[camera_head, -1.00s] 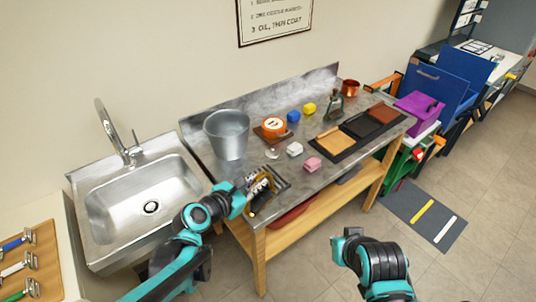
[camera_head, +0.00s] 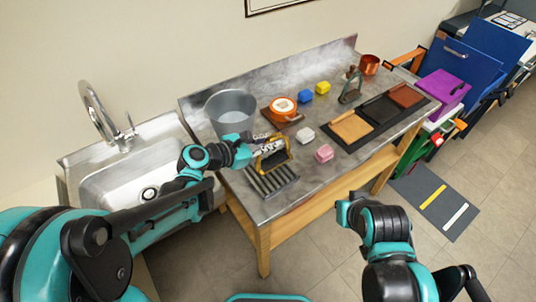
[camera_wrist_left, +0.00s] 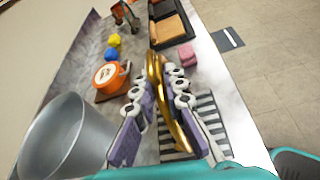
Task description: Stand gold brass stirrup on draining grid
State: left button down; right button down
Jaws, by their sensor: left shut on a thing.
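The gold brass stirrup (camera_head: 285,153) is held in my left gripper (camera_head: 270,146), which is shut on it above the metal bench. In the left wrist view the stirrup (camera_wrist_left: 155,68) passes between the two purple-padded fingers (camera_wrist_left: 160,115). The draining grid (camera_head: 270,182), with dark slots, lies on the bench's front left part, just below the stirrup. It also shows under the fingers in the left wrist view (camera_wrist_left: 208,104). The stirrup appears raised above the grid. My right gripper (camera_head: 343,212) is off the bench at the lower right; its fingertips are not clear.
A metal bucket (camera_head: 231,112) stands left of the gripper. An orange round tin (camera_head: 283,106), blue block (camera_head: 305,97), yellow block (camera_head: 323,87), white block (camera_head: 304,133) and pink block (camera_head: 323,153) lie behind and right. A sink (camera_head: 130,180) is at left.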

aim_at(268, 161)
pick_arm(q)
jog(key=shift+w+a+f, duration=0.1)
jog(key=shift+a+f, duration=0.05)
jog(key=shift+a, duration=0.1)
jog(key=shift+f, duration=0.25)
jog(key=shift+f+b, duration=1)
jog(key=shift+f, duration=0.75)
jog(key=shift+f, duration=0.1)
jog(key=c, duration=1.6)
grip_release()
